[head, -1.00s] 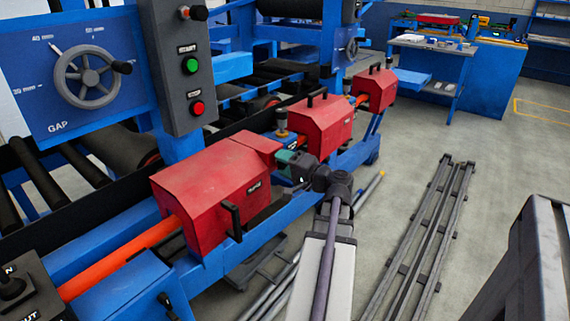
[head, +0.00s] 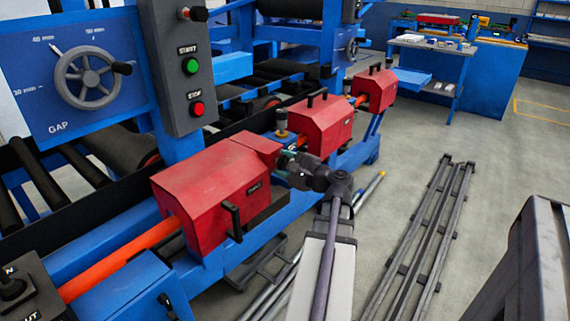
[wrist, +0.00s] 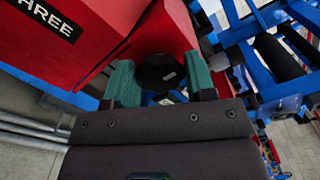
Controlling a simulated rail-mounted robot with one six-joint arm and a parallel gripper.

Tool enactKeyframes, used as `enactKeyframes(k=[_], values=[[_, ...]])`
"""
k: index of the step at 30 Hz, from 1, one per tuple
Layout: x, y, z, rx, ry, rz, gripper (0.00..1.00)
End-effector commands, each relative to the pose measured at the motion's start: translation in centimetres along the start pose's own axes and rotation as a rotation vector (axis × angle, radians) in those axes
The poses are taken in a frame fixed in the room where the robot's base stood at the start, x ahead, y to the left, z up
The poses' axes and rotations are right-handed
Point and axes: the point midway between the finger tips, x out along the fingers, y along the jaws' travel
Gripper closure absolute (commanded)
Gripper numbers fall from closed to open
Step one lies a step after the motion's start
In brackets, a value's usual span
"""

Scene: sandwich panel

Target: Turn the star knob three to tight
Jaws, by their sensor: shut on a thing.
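In the wrist view, a black round knob (wrist: 160,72) sits between the green finger pads of my gripper (wrist: 160,80), right beside a red housing (wrist: 45,40). The gripper is shut on this knob. Its lobes and any number on it cannot be made out. In the head view, my gripper (head: 284,157) is at the right end of the large near red cover (head: 210,190), and it hides the knob. Another knob-topped post (head: 281,122) stands behind it, between the near and middle covers.
The middle red cover (head: 322,124) and the far red cover (head: 375,90) stand along the blue frame (head: 345,150). The near cover has a black handle (head: 232,220) in front. Dark rails (head: 430,240) lie on the floor to the right. A grey structure fills the lower right.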

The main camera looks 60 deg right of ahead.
Motion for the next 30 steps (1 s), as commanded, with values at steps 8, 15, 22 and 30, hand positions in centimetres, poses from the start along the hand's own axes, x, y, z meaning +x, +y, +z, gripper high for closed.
enactKeyframes(k=[8,15,22,30], values=[[-0.02,0.05,0.01,0.031,0.0,0.001,0.73],[-0.03,0.06,0.0,0.031,0.0,0.001,0.73],[-0.02,0.04,0.0,0.031,0.0,0.001,0.32],[-0.02,0.01,0.0,0.03,0.0,0.0,0.25]])
